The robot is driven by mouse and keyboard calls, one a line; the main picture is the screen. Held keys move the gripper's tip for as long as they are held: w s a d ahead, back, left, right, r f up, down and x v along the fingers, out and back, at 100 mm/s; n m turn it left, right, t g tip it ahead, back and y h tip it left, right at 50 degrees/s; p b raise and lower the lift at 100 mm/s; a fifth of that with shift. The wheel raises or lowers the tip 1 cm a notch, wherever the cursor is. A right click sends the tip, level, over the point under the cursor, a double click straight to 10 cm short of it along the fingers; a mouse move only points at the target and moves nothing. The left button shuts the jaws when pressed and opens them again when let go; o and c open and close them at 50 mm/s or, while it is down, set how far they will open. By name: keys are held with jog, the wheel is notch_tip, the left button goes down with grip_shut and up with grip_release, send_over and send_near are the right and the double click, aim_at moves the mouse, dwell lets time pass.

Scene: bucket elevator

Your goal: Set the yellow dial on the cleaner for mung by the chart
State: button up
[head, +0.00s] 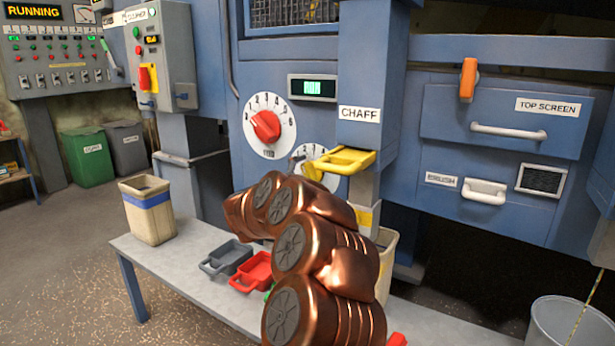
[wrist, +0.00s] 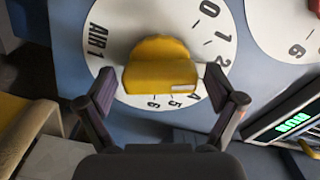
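The yellow dial (wrist: 158,62) sits on a white numbered disc (wrist: 112,25) marked "AIR 1" in the wrist view, where it appears turned around. A pale mark on its knob points to the lower right, roughly at the 4 to 5 side. My gripper (wrist: 158,84) is open, one finger on each side of the knob, with gaps visible. In the head view the yellow dial's disc (head: 313,152) is mostly hidden by my arm and the chaff tray. The cleaner (head: 236,60) is the blue machine. I see no chart.
A red dial (head: 266,126) is left of the yellow one, below a green display (head: 312,88). The yellow chaff tray (head: 344,160) sticks out close by. A bench (head: 200,270) below holds a beige bin (head: 148,212), a grey scoop (head: 226,258) and a red scoop (head: 252,272).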

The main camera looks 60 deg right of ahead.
dwell(0.3)
jog(key=a, duration=1.2)
jog(key=shift+s, duration=0.3)
